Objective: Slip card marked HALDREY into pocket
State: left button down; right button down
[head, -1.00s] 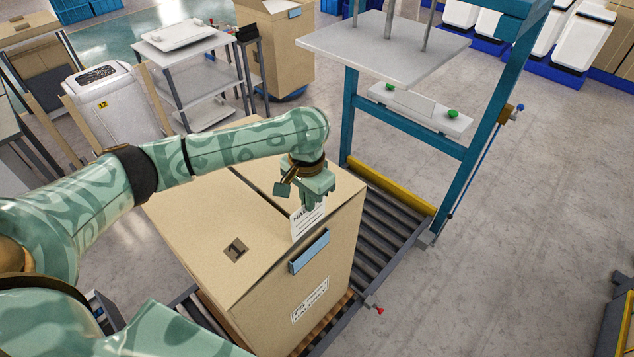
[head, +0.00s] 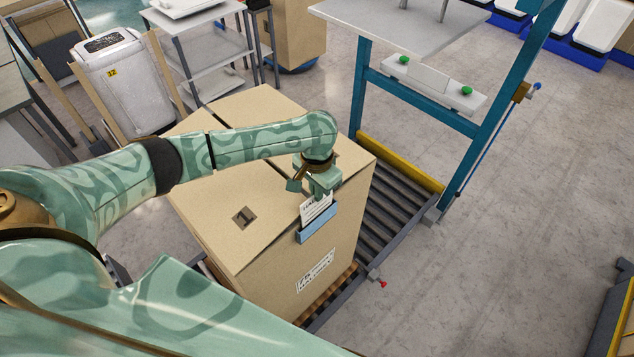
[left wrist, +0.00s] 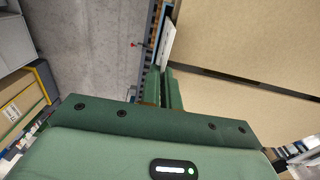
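A white card (head: 314,209) with dark print hangs upright from my left gripper (head: 322,192). Its heading is only partly readable. The gripper is shut on its upper part. The blue pocket (head: 318,224) is on the upper side face of a large cardboard box (head: 250,262). The card's lower edge meets the pocket's mouth in the head view; I cannot tell whether it is inside. In the left wrist view the gripper fingers (left wrist: 163,88) are close together, with the pale card (left wrist: 168,44) beyond them beside the box edge. My right gripper is not in view.
The box stands on a roller conveyor (head: 385,205). A blue press frame (head: 420,107) with a yellow bar (head: 400,160) stands behind it. A white bin (head: 122,85) and shelf stand left.

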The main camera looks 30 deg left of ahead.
pick_arm(q)
jog(key=shift+f+b, duration=0.65)
jog(key=shift+f, duration=1.85)
jog(key=c, duration=1.3)
grip_release()
jog(key=shift+o, duration=0.2)
jog(key=shift+r+p, duration=0.95)
jog(key=shift+r, duration=2.55)
